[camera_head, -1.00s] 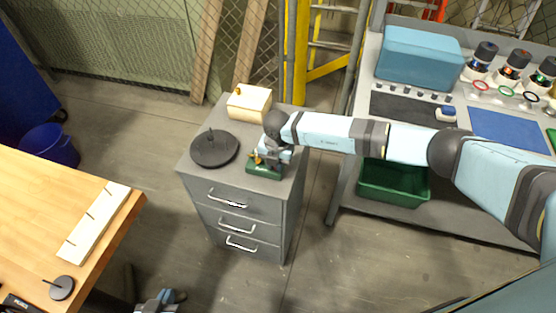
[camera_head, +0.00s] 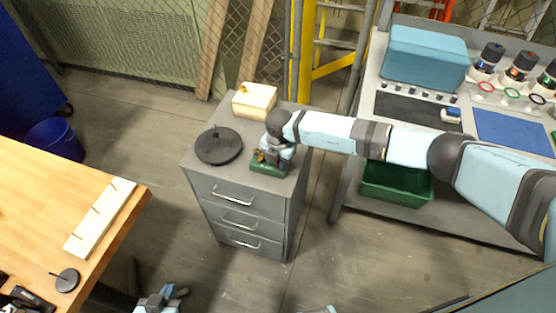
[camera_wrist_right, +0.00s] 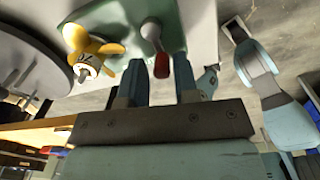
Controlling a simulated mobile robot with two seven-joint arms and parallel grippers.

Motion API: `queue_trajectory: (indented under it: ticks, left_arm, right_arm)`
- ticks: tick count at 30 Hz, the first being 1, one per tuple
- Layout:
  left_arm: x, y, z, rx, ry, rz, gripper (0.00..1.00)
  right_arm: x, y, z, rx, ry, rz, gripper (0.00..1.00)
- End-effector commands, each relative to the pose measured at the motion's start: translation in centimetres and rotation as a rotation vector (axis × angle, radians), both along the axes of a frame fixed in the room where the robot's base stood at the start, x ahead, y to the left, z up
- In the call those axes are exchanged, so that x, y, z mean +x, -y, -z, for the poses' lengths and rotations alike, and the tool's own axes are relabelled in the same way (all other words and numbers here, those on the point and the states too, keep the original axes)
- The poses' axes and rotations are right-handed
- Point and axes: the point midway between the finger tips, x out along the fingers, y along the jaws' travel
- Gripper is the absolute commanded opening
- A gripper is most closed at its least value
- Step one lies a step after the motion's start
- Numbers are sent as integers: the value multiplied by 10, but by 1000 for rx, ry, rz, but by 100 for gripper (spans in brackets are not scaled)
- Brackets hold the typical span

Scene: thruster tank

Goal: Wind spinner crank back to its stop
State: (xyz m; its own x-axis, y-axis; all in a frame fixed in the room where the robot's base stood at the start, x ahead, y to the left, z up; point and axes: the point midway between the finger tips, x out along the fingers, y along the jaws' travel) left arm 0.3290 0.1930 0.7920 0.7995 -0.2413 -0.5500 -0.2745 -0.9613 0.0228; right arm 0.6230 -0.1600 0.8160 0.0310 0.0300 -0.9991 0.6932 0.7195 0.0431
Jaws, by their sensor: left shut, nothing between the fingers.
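The spinner stands on a green base (camera_head: 268,169) on top of the grey drawer cabinet. In the right wrist view its yellow rotor (camera_wrist_right: 92,48) is at upper left, beside the crank (camera_wrist_right: 152,30), a grey lever with a red grip (camera_wrist_right: 162,66). My right gripper (camera_wrist_right: 160,82) is open, with the red grip between its fingertips and gaps showing on both sides. In the head view my right wrist hides most of the spinner and crank. My left gripper (camera_head: 170,293) is shut and empty, low at the bottom edge, away from the cabinet.
A black round disc (camera_head: 218,146) and a cream box (camera_head: 254,100) share the cabinet top (camera_head: 202,176) with the spinner. A wooden table (camera_head: 40,190) is at left. A workbench with a blue case (camera_head: 424,58) and green bin (camera_head: 397,184) is at right.

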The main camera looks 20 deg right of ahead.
Motion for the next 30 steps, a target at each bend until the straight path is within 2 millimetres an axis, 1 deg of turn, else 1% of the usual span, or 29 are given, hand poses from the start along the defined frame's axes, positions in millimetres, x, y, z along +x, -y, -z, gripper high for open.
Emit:
queue_trajectory:
  ticks: [7, 11, 14, 21, 24, 27, 30]
  left_arm:
    - [0, 0, -1, -1, 2, 0, 0]
    - [0, 0, -1, -1, 2, 0, 0]
    - [0, 0, 0, 0, 1, 0, 0]
    - [-1, 0, 4, 0, -4, 0, 0]
    - [-1, 0, 5, -1, -5, 0, 0]
    - [-1, 0, 6, -1, -7, -1, 0]
    - [-1, 0, 6, -2, -6, -1, 0]
  right_arm:
    - [-1, 0, 0, -1, -2, -1, 28]
    - [-1, 1, -11, 0, -1, 0, 28]
    - [-1, 1, -28, 1, 1, -1, 28]
    - [-3, 3, -83, 1, 1, -2, 28]
    - [-3, 3, -104, -1, 1, -1, 28]
    - [-4, 3, -119, 0, 0, -1, 28]
    - [-4, 3, -130, 0, 0, -1, 28]
